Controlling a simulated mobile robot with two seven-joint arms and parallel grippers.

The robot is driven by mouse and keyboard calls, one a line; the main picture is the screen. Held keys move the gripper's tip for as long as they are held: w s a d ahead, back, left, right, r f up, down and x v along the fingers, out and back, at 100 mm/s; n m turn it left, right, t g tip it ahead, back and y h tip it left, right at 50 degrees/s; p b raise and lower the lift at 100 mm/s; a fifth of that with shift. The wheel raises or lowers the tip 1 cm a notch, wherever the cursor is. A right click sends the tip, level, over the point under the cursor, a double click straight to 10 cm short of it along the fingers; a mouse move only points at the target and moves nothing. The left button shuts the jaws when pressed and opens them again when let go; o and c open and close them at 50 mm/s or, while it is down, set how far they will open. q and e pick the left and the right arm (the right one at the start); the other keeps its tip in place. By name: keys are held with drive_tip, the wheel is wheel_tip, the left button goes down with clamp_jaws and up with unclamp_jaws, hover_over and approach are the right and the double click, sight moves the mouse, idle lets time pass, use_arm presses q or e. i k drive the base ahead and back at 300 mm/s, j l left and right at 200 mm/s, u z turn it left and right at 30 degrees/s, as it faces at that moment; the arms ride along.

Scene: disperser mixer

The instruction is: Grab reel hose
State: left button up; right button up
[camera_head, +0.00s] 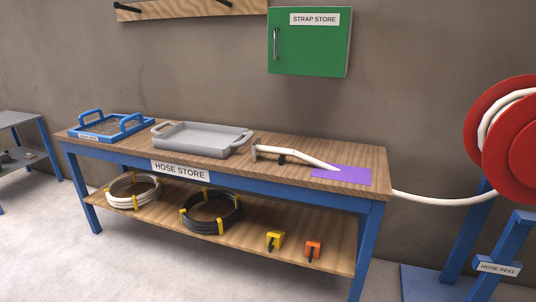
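The hose reel (515,130) is a red drum with white hose wound on it, on a blue stand at the right edge, partly cut off by the frame. Its white hose (440,198) sags from the drum to the right end of the bench. A white hose length with a grey end fitting (295,155) lies on the bench top, reaching a purple patch (342,176). Whether it joins the sagging part behind the bench edge cannot be told. Neither of my grippers shows in the head view.
A wooden bench (220,165) labelled HOSE STORE carries a blue tray (110,126) and grey tray (203,139). Its lower shelf holds a white coil (133,191), a black coil (211,212), yellow (275,240) and orange (313,249) pieces. A green cabinet (309,50) hangs above. Front floor is clear.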

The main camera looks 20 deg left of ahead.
sight(257, 149)
drive_tip(key=i+j+u, duration=0.25)
drive_tip(key=i+j, duration=0.65)
